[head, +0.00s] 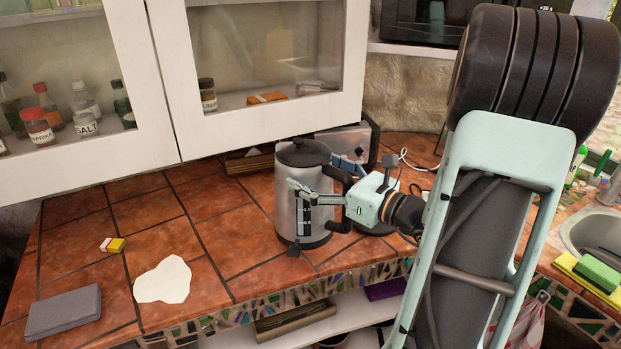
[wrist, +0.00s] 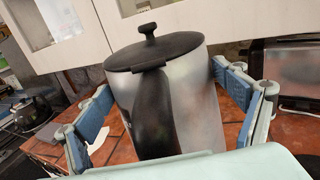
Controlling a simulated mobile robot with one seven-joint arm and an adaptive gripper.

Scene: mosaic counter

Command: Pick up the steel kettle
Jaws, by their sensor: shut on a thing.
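The steel kettle (head: 302,212) has a brushed metal body, a black lid with a knob and a black handle. It is upright over the tiled counter near its front edge; I cannot tell whether its bottom touches the tiles. My gripper (head: 318,190) comes from the right, its fingers around both sides of the body, shut on it. In the wrist view the kettle (wrist: 200,112) fills the middle, handle toward the camera, between the blue-padded fingers of my gripper (wrist: 170,112). The far finger is partly hidden behind the kettle in the head view.
A metal toaster (head: 343,143) stands close behind the kettle. A dark round piece (head: 374,222) lies right of it. A white cabinet (head: 165,75) hangs above. A grey box (head: 64,311), a white sheet (head: 163,281) and a small yellow-white item (head: 112,245) lie left. Tiles between are clear.

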